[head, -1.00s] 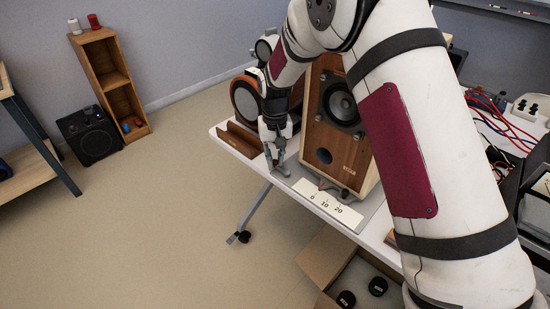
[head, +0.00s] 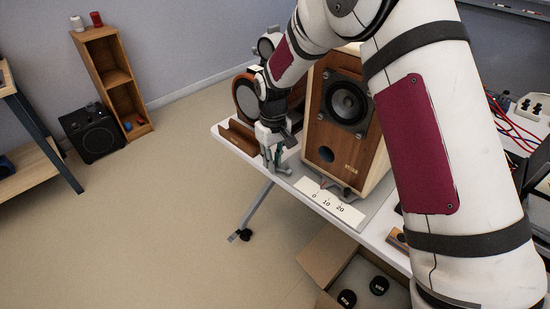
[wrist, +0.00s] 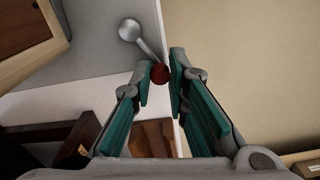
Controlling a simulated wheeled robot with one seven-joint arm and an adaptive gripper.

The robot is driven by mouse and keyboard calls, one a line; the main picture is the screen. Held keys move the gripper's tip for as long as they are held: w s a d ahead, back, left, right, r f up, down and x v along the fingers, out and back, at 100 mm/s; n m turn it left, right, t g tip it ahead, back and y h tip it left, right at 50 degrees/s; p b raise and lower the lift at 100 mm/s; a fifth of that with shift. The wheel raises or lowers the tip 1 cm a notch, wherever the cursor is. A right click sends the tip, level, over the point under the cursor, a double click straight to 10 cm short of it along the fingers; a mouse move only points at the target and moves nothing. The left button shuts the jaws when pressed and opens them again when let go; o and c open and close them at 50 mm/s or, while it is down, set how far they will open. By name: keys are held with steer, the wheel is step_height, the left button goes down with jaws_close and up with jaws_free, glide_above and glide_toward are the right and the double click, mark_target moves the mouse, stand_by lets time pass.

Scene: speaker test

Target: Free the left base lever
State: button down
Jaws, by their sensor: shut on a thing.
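The left base lever (wrist: 145,48) shows in the wrist view as a short grey rod with a round silver end and a dark red knob (wrist: 160,74). My gripper (wrist: 161,71) has its teal-padded fingertips on either side of the knob and is shut on it. In the head view my gripper (head: 276,164) points down at the table's left front edge, beside the wooden speaker (head: 328,130). The speaker stands on a grey base plate (wrist: 90,66). In the head view the lever is mostly hidden by my fingers.
A white scale strip (head: 330,203) marked 0, 10, 20 lies before the speaker, with a small red pointer near it. A brown wooden tray (head: 238,139) is to the left. An open cardboard box (head: 318,262) sits below the table.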

steer(key=shift+s+d+n+p, duration=0.15)
steer(key=shift+s+n, duration=0.4)
steer(key=shift+n, duration=0.9)
steer(key=shift+s+a+n+p, duration=0.15)
steer(key=shift+s+n, duration=0.45)
steer(key=shift+n, duration=0.9)
steer(key=shift+s+d+n+p, duration=0.15)
steer(key=shift+s+n, duration=0.4)
steer(key=shift+n, duration=0.9)
steer(key=c, duration=1.6)
jaws_free()
steer(key=shift+o, duration=0.2)
step_height(320, 180, up, 12)
